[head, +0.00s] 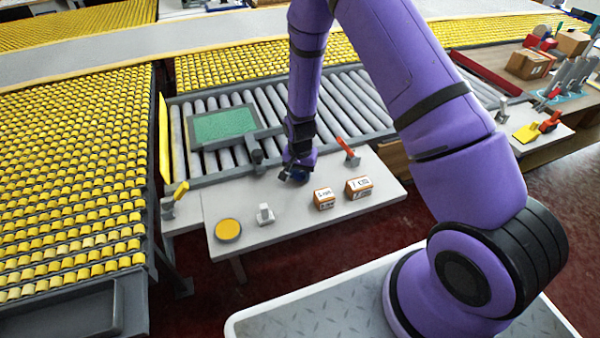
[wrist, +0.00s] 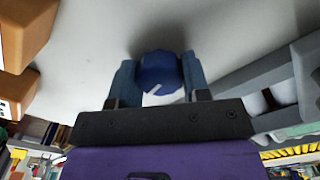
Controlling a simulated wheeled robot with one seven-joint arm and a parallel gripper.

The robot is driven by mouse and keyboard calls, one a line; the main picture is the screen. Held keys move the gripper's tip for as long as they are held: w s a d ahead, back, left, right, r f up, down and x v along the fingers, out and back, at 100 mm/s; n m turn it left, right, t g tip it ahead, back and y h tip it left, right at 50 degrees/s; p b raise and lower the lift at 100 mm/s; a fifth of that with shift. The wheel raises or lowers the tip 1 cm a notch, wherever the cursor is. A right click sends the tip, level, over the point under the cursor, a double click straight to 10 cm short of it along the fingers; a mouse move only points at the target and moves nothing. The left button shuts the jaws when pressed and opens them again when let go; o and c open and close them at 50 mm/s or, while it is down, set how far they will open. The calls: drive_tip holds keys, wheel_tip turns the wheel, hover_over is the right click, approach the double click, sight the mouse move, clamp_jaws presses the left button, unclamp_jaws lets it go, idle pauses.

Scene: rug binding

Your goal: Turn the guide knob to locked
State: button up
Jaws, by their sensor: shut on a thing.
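The guide knob (wrist: 158,72) is a round blue knob with a white pointer mark on its face. In the wrist view it sits between the two fingers of my gripper (wrist: 160,80), which are shut on its sides. The white mark points down and slightly left in that view. In the head view my gripper (head: 296,175) is low over the grey-white table (head: 285,220), near its back edge, and the blue knob (head: 300,177) is mostly hidden beneath it. I cannot read any locked marking around the knob.
Two labelled cardboard boxes (head: 358,188) stand right of my gripper. A red-handled lever (head: 347,148) is behind them. A yellow round disc (head: 228,230) and a small white switch block (head: 265,213) are to the left. A roller conveyor (head: 275,105) with a green panel (head: 222,125) runs behind the table.

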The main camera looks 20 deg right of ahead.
drive_tip(key=n, duration=2.1)
drive_tip(key=shift+n, duration=0.4)
idle(0.3)
drive_tip(key=o, duration=0.9)
drive_tip(key=shift+o, duration=0.2)
